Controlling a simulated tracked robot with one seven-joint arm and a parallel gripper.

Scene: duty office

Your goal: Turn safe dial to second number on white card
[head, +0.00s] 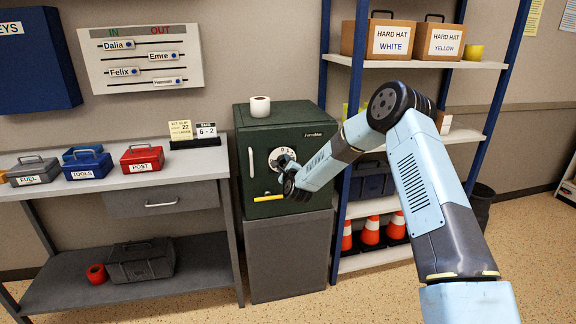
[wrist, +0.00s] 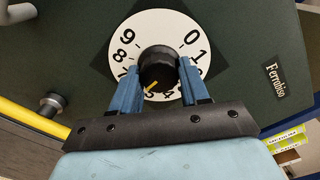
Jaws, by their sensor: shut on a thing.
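The dark green safe (head: 255,135) stands on a grey cabinet. Its white numbered dial (head: 279,154) is on the door, partly behind my gripper (head: 289,180). In the wrist view, the dial (wrist: 146,25) surrounds a black knob (wrist: 158,62), and my gripper (wrist: 157,85) is shut on this knob, one blue finger on each side. The knob's yellow pointer (wrist: 151,88) points down and left, close to the 5; the 6 is hidden by the left finger. The white card (head: 206,130) on the desk stand reads "SAFE 6-2".
A yellow card (head: 180,129) stands beside the white card. A paper roll (head: 260,106) sits on the safe. A pale upright handle (head: 251,162) is left of the dial, and a yellow bar (head: 268,198) lies below it. Shelving (head: 430,64) stands close on the right.

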